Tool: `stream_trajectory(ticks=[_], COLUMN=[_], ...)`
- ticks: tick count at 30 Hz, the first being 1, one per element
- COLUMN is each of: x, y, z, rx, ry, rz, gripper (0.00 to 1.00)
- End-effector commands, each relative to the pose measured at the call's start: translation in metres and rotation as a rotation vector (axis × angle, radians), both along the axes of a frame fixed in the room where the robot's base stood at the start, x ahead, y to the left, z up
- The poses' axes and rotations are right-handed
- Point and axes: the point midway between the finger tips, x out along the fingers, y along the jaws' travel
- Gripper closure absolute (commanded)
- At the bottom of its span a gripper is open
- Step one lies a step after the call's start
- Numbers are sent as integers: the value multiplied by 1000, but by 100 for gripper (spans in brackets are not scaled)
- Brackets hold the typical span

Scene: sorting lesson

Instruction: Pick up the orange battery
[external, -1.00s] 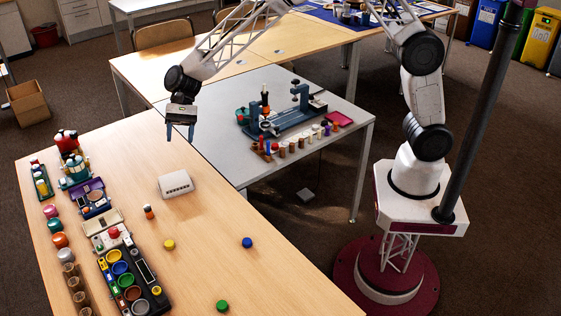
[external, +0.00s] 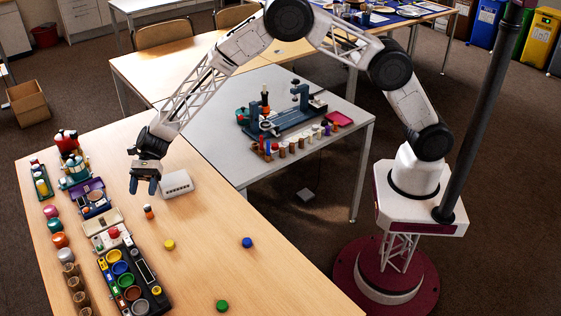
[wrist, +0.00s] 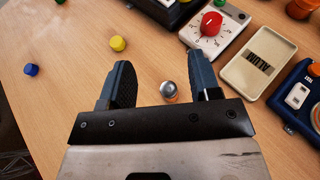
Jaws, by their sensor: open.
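My gripper (external: 145,187) is open and empty, above and just behind the battery in the external view. In the wrist view my gripper (wrist: 160,82) has its two blue-grey fingers spread wide. I see no finger touching the battery.
A white box (external: 176,184) sits close to the right of my gripper. A dark sorting tray (external: 146,272) with coloured cups lies front left. Yellow (external: 169,244), blue (external: 247,242) and green (external: 222,306) caps lie loose. The table right of the battery is mostly clear.

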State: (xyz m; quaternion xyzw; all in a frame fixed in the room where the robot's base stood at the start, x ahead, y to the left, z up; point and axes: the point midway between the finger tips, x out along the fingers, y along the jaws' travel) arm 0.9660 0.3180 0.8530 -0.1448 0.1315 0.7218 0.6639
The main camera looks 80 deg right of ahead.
Motion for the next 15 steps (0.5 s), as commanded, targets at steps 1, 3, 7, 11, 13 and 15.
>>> stream_trajectory(ticks=[1,3,7,11,13,15], x=[1,1,1,0,0,0], y=[0,1,0,0,0,0], z=[-1,-1,-1,-2,-5,-10], rx=[1,2,2,1,1,1], ry=[2,3,3,3,4,5], rz=[-1,-2,-2,-1,-2,-2], gripper=[43,43,43,43,43,43])
